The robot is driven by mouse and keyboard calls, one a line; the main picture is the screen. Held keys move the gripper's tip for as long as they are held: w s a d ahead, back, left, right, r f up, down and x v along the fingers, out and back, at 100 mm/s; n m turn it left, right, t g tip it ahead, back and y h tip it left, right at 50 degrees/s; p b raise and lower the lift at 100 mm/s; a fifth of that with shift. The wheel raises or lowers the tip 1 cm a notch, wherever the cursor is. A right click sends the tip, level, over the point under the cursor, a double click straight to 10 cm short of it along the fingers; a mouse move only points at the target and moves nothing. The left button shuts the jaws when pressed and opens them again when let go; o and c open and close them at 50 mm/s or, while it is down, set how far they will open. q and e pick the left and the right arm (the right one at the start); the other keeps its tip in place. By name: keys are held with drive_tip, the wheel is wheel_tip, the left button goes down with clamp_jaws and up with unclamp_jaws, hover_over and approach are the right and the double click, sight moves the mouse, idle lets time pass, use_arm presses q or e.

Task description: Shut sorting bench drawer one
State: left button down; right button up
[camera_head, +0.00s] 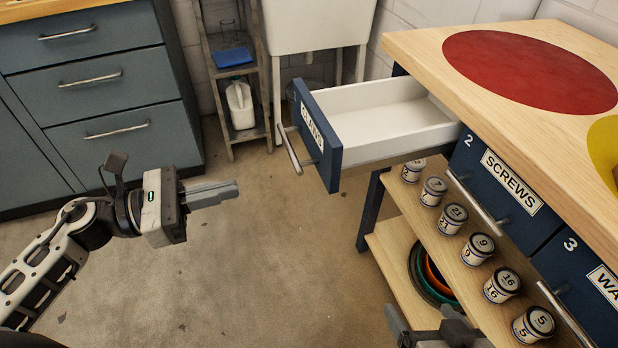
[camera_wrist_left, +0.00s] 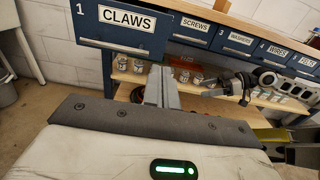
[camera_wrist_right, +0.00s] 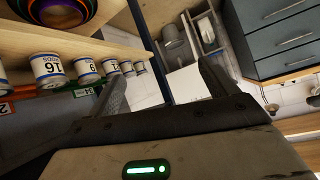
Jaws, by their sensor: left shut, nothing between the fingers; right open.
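Drawer one (camera_head: 322,137) of the sorting bench has a dark blue front labelled CLAWS and stands pulled out, with its white inside empty. Its bar handle (camera_head: 288,146) faces left in the head view. The drawer front also shows in the left wrist view (camera_wrist_left: 122,22), marked 1. My left gripper (camera_head: 236,189) is shut and empty, to the left of and below the drawer front, apart from it. My right gripper (camera_head: 428,338) is low by the bench's lower shelf, only partly in the head view. In the right wrist view its fingers (camera_wrist_right: 160,90) are apart with nothing between them.
The bench top (camera_head: 430,46) carries red and yellow circles. Drawer two (camera_head: 500,185) and drawer three look closed. Several numbered cans (camera_head: 452,218) stand on the shelf beneath, with nested bowls (camera_head: 420,272) lower down. Grey-blue cabinets (camera_head: 100,90) stand at left. The floor between is clear.

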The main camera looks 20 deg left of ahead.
sight(327, 166)
use_arm(q)
drive_tip(key=p+x, duration=0.2)
drive_tip(key=x, duration=1)
drive_tip(key=shift+w+d+r, duration=0.2)
drive_tip(key=shift+d, duration=0.1)
drive_tip(key=shift+w+d+f, duration=0.1)
drive_tip(key=shift+w+d, duration=0.2)
drive_tip(key=shift+d, duration=0.2)
use_arm(e)
drive_tip(key=shift+s+d+r+t, duration=0.15)
drive_tip(key=shift+d+r+t, duration=0.05)
drive_tip(key=shift+r, duration=0.7)
drive_tip(key=shift+s+d+r+t, duration=0.1)
drive_tip(key=shift+d+r+t, duration=0.1)
drive_tip(key=shift+r, duration=0.7)
